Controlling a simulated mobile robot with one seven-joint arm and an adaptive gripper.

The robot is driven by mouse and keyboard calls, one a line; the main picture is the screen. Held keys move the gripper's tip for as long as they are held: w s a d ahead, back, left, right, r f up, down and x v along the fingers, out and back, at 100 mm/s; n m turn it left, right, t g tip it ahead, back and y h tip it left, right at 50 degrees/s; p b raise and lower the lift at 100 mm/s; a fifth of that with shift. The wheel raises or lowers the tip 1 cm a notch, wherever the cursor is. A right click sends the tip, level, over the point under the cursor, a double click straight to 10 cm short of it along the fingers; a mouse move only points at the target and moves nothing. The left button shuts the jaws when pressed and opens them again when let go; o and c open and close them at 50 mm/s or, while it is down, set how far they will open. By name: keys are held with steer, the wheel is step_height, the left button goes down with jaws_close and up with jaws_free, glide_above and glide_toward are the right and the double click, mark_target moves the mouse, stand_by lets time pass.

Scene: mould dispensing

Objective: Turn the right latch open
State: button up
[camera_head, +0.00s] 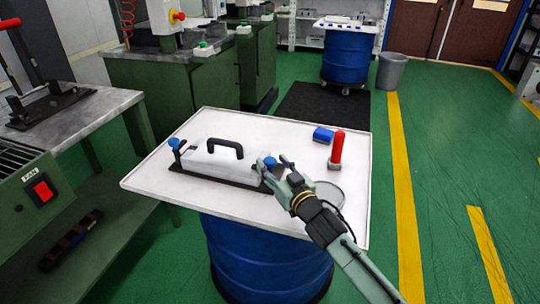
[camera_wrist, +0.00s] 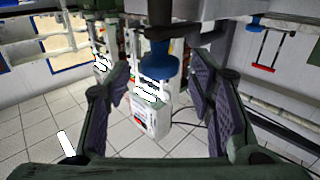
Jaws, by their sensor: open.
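The white mould (camera_head: 208,160) with a black handle (camera_head: 226,143) lies on a dark base on the white tabletop (camera_head: 150,180). A blue latch knob (camera_head: 174,142) stands at its left end. The right latch's blue knob (camera_head: 270,162) is at its right end, partly hidden by my gripper (camera_head: 275,164). In the wrist view, the blue knob (camera_wrist: 160,71) shows between the two spread, purple-padded fingers of my gripper (camera_wrist: 160,88). Clear gaps show on both sides of the knob there. Whether the latch is turned cannot be told.
A red-handled tool (camera_head: 337,147) and a blue block (camera_head: 323,134) stand behind my gripper on the tabletop. A round grey disc (camera_head: 329,193) lies to its right. The tabletop rests on a blue drum (camera_head: 265,258). A workbench (camera_head: 90,115) is at the left.

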steer(key=shift+x, duration=1.25)
steer(key=shift+c, duration=0.4)
steer(key=c, duration=1.1)
